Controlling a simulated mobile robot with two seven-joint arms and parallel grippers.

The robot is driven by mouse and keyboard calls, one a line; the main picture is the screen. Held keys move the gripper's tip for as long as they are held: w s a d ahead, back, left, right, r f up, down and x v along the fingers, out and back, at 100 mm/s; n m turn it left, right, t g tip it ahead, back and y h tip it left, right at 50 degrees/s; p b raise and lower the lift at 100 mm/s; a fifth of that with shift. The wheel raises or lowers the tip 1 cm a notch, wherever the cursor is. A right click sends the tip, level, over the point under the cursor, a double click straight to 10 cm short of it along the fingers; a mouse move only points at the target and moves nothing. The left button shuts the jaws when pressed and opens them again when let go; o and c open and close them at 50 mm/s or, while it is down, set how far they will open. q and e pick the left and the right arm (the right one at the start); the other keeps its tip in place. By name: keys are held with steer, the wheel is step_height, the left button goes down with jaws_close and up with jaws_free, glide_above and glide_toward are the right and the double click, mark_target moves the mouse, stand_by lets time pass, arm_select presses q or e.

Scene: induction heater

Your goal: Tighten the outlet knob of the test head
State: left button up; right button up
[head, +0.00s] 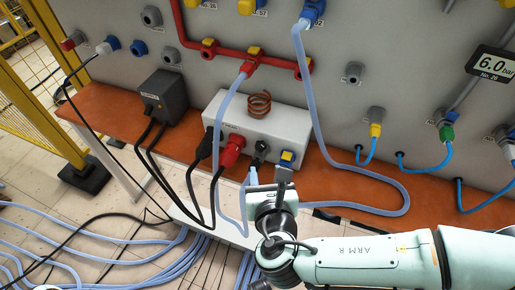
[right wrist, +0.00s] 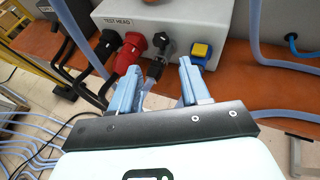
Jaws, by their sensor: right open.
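The test head (head: 285,125) is a light grey box on the orange bench, with a copper coil (head: 259,104) on top. Its lettered front also shows in the right wrist view (right wrist: 190,22). The front carries a black plug (right wrist: 107,42), a red plug (right wrist: 132,48), a dark grey fitting (right wrist: 162,48) and a yellow-and-blue knob (right wrist: 201,51). Which one is the outlet knob cannot be read. My right gripper (head: 268,176) is open before the front; its fingers (right wrist: 160,66) stand apart, with the dark grey fitting between and beyond them. My left gripper is not in view.
Another hose (head: 222,130) and black cables (head: 190,190) hang left of my gripper. A dark box (head: 163,96) stands at left. Hoses cover the floor.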

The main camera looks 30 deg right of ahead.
mark_target(261, 146)
steer(key=b+x, duration=0.2)
steer(key=x, duration=0.9)
steer(key=shift+w+d+f+b, duration=0.1)
steer(key=shift+w+f+b, duration=0.15)
steer(key=shift+w+b, duration=0.05)
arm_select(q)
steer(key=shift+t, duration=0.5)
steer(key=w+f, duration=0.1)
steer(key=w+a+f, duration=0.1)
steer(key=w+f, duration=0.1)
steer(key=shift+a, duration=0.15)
arm_select(e)
steer(key=c, duration=0.8)
